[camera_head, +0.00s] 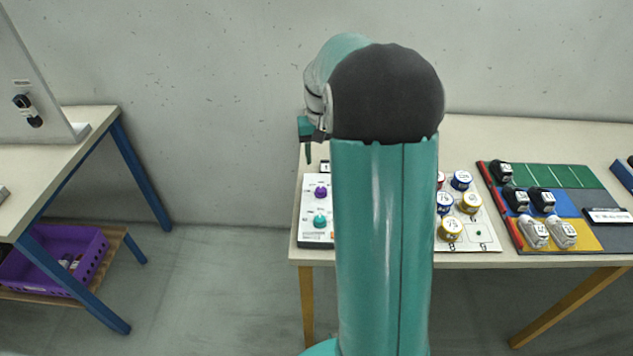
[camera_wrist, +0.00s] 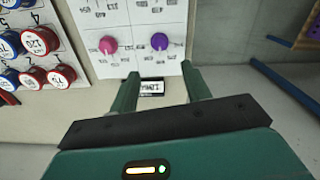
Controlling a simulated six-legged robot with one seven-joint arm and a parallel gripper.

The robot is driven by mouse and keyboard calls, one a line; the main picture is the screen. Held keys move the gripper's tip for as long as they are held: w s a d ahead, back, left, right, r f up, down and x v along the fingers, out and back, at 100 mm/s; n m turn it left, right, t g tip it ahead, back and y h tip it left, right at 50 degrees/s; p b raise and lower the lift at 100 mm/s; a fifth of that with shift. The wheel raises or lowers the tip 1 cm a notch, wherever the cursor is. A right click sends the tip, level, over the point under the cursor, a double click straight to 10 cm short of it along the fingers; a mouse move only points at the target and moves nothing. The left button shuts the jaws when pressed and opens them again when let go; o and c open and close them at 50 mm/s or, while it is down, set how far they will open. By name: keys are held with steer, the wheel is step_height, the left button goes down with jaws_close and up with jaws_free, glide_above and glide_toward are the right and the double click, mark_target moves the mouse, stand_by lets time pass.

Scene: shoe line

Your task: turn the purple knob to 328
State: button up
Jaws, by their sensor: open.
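The purple knob (camera_wrist: 159,41) sits on a white panel (camera_wrist: 130,62) in the wrist view, with a pink knob (camera_wrist: 108,45) to its left. My gripper (camera_wrist: 160,82) is open, its two green fingers pointing toward the panel's edge, apart from the knob and with nothing between them but a small dark label (camera_wrist: 152,87) beyond. In the head view, the purple knob (camera_head: 321,192) shows on the panel (camera_head: 316,238) above a teal knob (camera_head: 320,221). My arm hides the right part of the panel there. The markings around the knobs are too small to read surely.
Round red, blue and yellow-labelled cans (camera_head: 461,180) stand on a board right of my arm. A coloured mat (camera_head: 595,236) holding shoes (camera_head: 533,231) lies farther right. A purple crate (camera_head: 95,262) sits under the left table. Bare floor lies between the tables.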

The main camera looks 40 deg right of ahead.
mark_target(321, 189)
step_height(321, 189, down, 11)
steer(key=shift+s+r, duration=0.1)
stand_by(0.3)
steer(key=c, duration=1)
